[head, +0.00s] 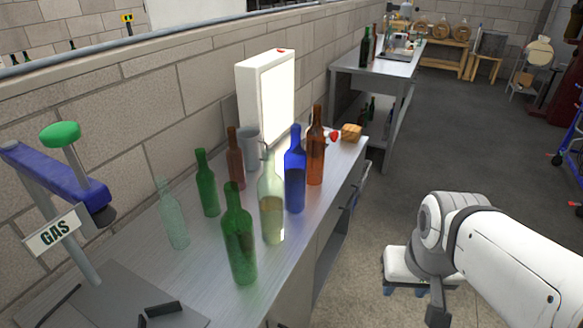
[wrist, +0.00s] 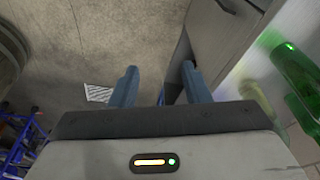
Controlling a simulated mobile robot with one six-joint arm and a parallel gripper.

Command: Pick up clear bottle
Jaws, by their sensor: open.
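Two see-through bottles stand upright on the metal workbench (head: 150,262) in the head view. One clear bottle (head: 271,212) has a pale yellowish tint and stands mid-bench, between a green bottle (head: 239,240) and a blue bottle (head: 295,180). The other, a pale greenish clear bottle (head: 174,218), stands farther left near the wall. I cannot tell for certain which one the task means. My gripper (head: 405,291) is off the bench's right side, over the floor. In the wrist view its blue fingers (wrist: 158,75) are apart with nothing between them.
Another green bottle (head: 207,185), a brown bottle (head: 236,165) and an orange-brown bottle (head: 316,150) crowd the bench. A grey mug (head: 249,148) and lit panel (head: 268,95) stand behind. A "GAS" sign (head: 54,232) is at left. Floor (head: 440,140) right of the bench is open.

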